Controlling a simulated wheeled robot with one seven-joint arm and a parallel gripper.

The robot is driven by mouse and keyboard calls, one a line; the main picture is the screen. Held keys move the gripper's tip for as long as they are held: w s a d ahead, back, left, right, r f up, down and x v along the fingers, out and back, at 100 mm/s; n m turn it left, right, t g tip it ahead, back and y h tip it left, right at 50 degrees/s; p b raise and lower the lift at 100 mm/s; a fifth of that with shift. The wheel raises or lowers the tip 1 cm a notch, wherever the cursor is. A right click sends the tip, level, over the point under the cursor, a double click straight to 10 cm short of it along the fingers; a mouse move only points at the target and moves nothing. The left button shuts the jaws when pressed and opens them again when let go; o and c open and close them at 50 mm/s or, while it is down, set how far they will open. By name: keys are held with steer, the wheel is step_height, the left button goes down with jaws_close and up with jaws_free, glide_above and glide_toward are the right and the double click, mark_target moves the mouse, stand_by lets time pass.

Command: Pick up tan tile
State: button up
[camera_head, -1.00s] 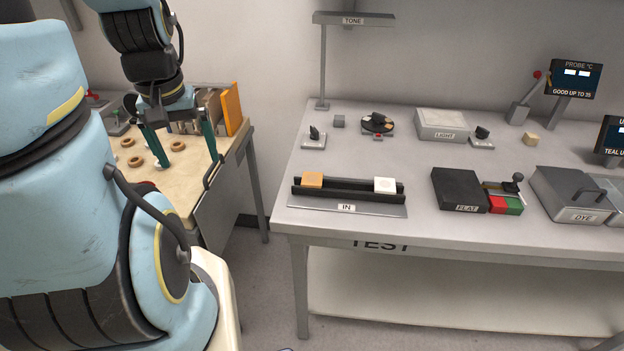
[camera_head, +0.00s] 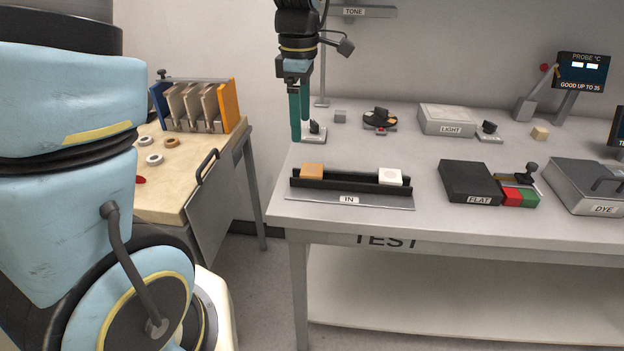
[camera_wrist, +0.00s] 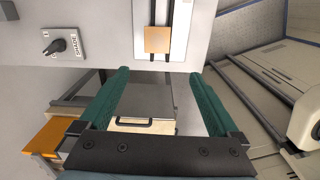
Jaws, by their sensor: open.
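The tan tile (camera_head: 313,170) lies at the left end of the black IN rack (camera_head: 350,183) on the test table. It also shows in the wrist view (camera_wrist: 157,39), beyond the fingertips and roughly between them. A white tile (camera_head: 391,176) lies at the rack's right end. My gripper (camera_head: 300,138) points down with green fingers, above the left part of the table, near the tan tile but apart from it. In the wrist view my gripper (camera_wrist: 160,75) is open, with nothing between its fingers.
A grey switch block (camera_head: 313,132) stands just behind the rack, close to my fingers in the head view. The black FLAT block (camera_head: 470,181) is to the right. A side bench (camera_head: 165,203) with rings and upright plates is at left, across a gap.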

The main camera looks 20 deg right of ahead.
steer(key=d, duration=0.1)
glide_above(309, 169)
steer(key=shift+n, duration=0.3)
steer(key=f, duration=0.5)
steer(key=shift+s+a+f+p, duration=0.15)
steer(key=shift+a+p, duration=0.05)
steer(key=shift+p, duration=0.2)
steer(key=shift+w+d+f+p, duration=0.1)
steer(key=shift+f+p, duration=0.35)
steer(key=shift+f, duration=0.95)
steer(key=shift+w+d+f+p, duration=0.1)
steer(key=shift+f+p, duration=0.3)
steer(key=shift+f, duration=1)
steer(key=shift+c, duration=0.4)
steer(key=c, duration=1.4)
